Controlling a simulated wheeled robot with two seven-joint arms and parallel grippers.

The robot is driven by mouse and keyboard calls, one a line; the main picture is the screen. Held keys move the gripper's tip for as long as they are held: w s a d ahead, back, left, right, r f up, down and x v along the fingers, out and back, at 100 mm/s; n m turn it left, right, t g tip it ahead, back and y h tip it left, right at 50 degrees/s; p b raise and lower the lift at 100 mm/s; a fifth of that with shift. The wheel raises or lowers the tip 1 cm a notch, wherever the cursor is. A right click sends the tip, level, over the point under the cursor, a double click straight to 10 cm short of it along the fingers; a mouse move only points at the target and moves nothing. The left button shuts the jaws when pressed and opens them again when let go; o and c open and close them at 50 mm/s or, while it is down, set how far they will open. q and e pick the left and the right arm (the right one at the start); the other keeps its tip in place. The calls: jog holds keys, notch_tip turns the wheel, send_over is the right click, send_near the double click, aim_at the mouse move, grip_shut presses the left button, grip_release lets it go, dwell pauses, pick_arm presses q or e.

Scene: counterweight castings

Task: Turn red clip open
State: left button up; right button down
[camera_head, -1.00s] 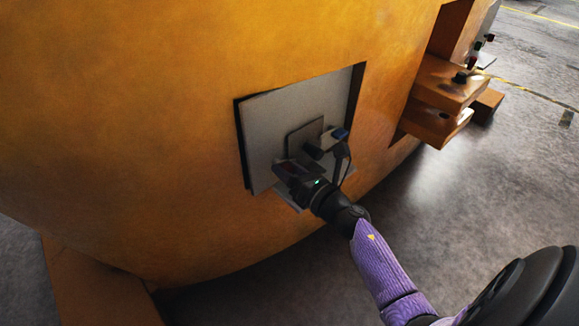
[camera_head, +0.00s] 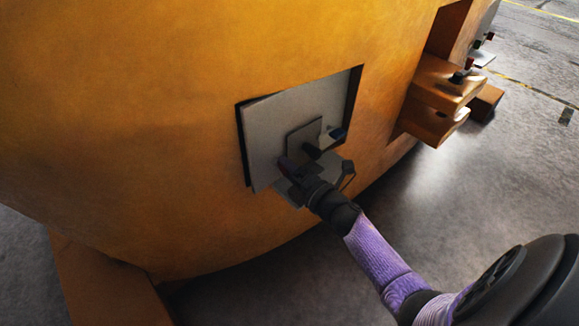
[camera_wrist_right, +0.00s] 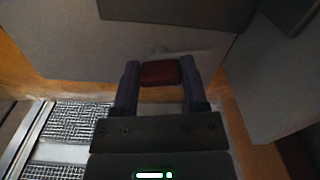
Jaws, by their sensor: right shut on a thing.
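The red clip (camera_wrist_right: 160,73) shows in the right wrist view as a small dark red block between the two fingers, against a grey panel (camera_wrist_right: 165,55). My right gripper (camera_wrist_right: 158,78) is shut on it, one finger on each side. In the head view the right gripper (camera_head: 287,172) is at the lower part of the grey panel (camera_head: 268,120), set in a recess of the large orange body. The gripper hides the clip there. My left gripper is not in view.
A smaller grey plate (camera_head: 304,138) with dark parts sticks out of the panel just above my gripper. An orange bracket (camera_head: 440,90) with knobs juts out at the right. The floor (camera_head: 500,190) at the right is clear.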

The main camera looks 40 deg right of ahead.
jog(key=shift+m, duration=0.6)
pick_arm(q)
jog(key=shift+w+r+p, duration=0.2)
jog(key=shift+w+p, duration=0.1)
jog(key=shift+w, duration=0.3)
pick_arm(e)
jog(key=shift+f+m, duration=0.1)
jog(key=shift+m, duration=0.6)
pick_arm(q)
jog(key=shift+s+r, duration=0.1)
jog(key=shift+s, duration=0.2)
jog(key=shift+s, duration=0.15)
pick_arm(e)
jog(key=shift+c, duration=0.6)
grip_release()
jog(key=shift+s, duration=0.1)
